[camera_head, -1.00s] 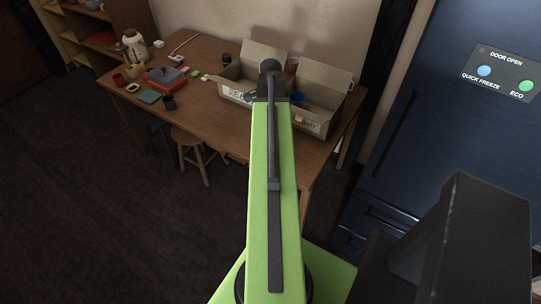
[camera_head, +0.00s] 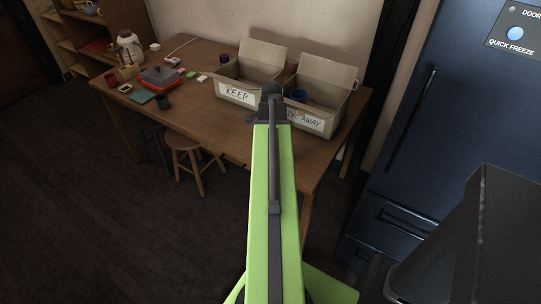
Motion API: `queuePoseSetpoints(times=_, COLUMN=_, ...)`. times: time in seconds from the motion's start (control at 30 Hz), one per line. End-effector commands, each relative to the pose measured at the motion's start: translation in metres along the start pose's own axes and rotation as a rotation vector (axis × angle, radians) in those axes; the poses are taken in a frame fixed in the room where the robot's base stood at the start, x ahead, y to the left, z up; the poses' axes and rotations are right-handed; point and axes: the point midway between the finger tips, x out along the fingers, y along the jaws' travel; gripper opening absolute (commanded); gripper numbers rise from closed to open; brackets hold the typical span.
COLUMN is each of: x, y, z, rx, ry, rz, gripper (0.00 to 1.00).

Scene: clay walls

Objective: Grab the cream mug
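I cannot clearly make out a cream mug. My green arm reaches forward up the middle of the view. Its dark end, with my gripper (camera_head: 262,116), shows in front of the boxes at the table's near edge. The fingers are mostly hidden behind the arm, so their opening and anything between them cannot be told.
A stool (camera_head: 184,158) stands in front. A blue fridge (camera_head: 440,130) is right.

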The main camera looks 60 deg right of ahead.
Motion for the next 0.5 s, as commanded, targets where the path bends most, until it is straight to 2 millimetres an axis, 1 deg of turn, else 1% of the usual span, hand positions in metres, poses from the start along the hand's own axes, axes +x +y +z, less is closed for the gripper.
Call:
queuePoseSetpoints(times=0.17, x=-0.0014, y=-0.0002, z=0.0002, rx=0.000, ry=0.000, rz=0.000, gripper=0.92)
queuePoseSetpoints(times=0.5, x=-0.0014, y=-0.0003, z=0.0005, rx=-0.001, ry=0.000, rz=0.000, gripper=0.48)
